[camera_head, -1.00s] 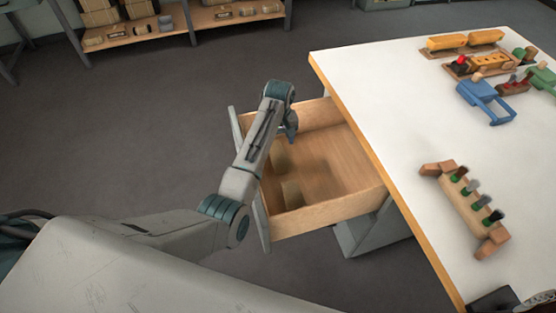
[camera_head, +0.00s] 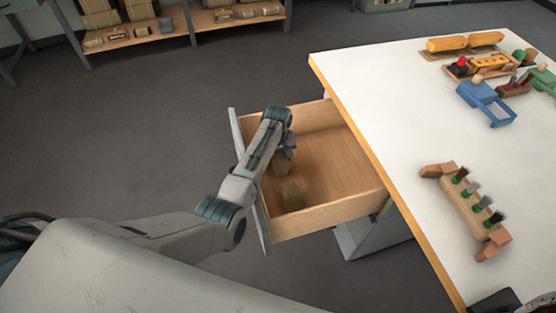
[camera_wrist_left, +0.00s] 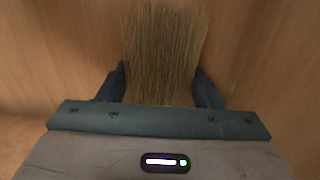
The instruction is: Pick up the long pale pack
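My left gripper (camera_head: 284,152) reaches down into the open wooden drawer (camera_head: 345,165). In the left wrist view a long pale pack of straw-coloured bristles (camera_wrist_left: 163,50) lies between the two dark fingers of this gripper (camera_wrist_left: 160,85). The fingers are close along both its sides; whether they press on it I cannot tell. In the head view this pack (camera_head: 281,168) is mostly hidden by the gripper. My right gripper is not in view.
The drawer's side walls (camera_head: 330,214) stand close around the gripper. The white table (camera_head: 400,120) at right holds a wooden brush block (camera_head: 466,205), a blue frame (camera_head: 486,102) and several other pieces. A shelf (camera_head: 215,20) stands at the back. The drawer's right part is bare.

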